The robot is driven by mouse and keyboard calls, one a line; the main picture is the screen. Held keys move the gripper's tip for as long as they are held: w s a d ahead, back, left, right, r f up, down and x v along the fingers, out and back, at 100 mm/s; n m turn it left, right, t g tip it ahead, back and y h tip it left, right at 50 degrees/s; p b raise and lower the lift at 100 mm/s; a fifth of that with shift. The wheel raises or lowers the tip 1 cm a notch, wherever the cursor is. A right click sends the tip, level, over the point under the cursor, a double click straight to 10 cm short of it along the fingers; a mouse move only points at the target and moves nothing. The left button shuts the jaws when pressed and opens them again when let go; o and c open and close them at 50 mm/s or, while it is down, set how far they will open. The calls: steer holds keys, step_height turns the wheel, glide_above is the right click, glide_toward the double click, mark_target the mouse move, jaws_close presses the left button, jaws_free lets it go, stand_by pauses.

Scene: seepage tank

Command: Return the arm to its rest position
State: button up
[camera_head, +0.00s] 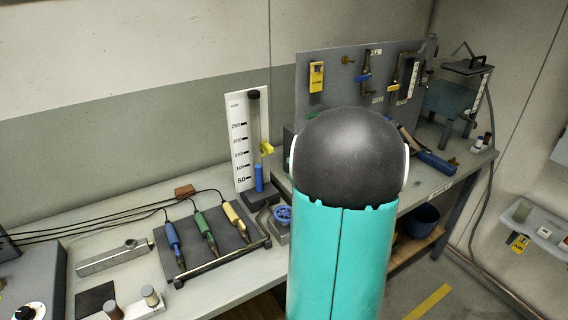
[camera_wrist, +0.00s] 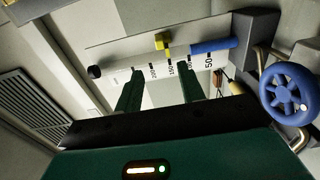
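My arm, a teal link with a black domed joint, stands in the middle of the head view and hides my gripper there. In the wrist view my gripper (camera_wrist: 160,69) shows two dark green fingers set apart, with nothing between them. Beyond the fingers is a white scale board (camera_wrist: 217,57) with a tube, a blue column (camera_wrist: 213,46) and a yellow clip (camera_wrist: 163,41). The same scale board stands upright on the bench in the head view (camera_head: 240,130). I cannot tell the exact gap from the fingertips to the board.
A blue handwheel (camera_head: 283,214) is close left of my arm; it also shows in the wrist view (camera_wrist: 288,94). Several colored-handled tools lie on a dark mat (camera_head: 232,238). A grey panel (camera_head: 330,62) stands behind my arm. Floor shows at lower right.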

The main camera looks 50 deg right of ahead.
steer(key=shift+s+a, duration=0.2)
steer(key=shift+s, duration=0.5)
steer(key=w+a+r+m+g, duration=0.3)
steer(key=a+m, duration=0.2)
steer(key=a, duration=0.3)
steer(key=w+a+r+m+g, duration=0.2)
steer(key=a+r+m+g, duration=0.15)
steer(key=a, duration=0.55)
steer(key=s+a+f+m+g+y, duration=0.1)
steer(key=s+a+m+g+y, duration=0.1)
steer(key=s+a, duration=0.5)
steer(key=s+a+m+g+y, duration=0.3)
steer(key=s+a, duration=0.4)
steer(key=a, duration=0.8)
steer(key=shift+s+a+f+m+y, duration=0.25)
steer(key=shift+f+m+y, duration=0.1)
steer(key=shift+m, duration=0.1)
